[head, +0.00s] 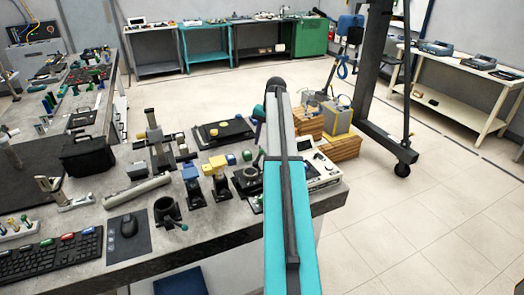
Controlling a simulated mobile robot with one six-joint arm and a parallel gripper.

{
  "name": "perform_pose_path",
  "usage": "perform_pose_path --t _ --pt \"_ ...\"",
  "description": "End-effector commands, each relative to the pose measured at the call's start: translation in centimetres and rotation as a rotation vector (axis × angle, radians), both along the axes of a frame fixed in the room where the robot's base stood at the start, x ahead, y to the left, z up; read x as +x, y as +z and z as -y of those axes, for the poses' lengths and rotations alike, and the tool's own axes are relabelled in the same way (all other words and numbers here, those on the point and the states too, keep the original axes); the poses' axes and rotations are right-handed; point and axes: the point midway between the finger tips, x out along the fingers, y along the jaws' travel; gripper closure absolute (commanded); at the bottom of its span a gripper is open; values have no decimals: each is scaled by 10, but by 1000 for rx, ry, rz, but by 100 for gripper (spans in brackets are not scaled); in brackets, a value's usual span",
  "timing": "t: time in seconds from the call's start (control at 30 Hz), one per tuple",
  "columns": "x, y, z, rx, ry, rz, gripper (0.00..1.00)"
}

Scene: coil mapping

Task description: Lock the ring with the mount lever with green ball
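A dark round mount (167,211) stands on the grey workbench, left of my arm. A short lever (183,227) sticks out at its lower right, with a small greenish end. Another dark mount with a round opening (247,176) stands close beside my arm, partly covered by it. A small greenish bit shows at its lower edge. I cannot tell which mount holds the ring, or whether either lever is locked. My teal and grey arm reaches up through the middle of the view. My gripper does not show.
Blocks on posts (219,165), a black plate (223,132) and a black case (87,153) crowd the bench (230,226). A keyboard (48,254) and mouse (128,226) lie at front left. A white instrument (318,170) stands right of my arm. Open floor lies to the right.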

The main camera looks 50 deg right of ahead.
Motion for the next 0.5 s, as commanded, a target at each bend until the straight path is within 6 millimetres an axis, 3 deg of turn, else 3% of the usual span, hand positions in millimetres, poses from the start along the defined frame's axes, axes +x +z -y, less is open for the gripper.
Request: perform_pose_path --t 0.5 --pt "8 -54 -4 1 -1 -1 67"
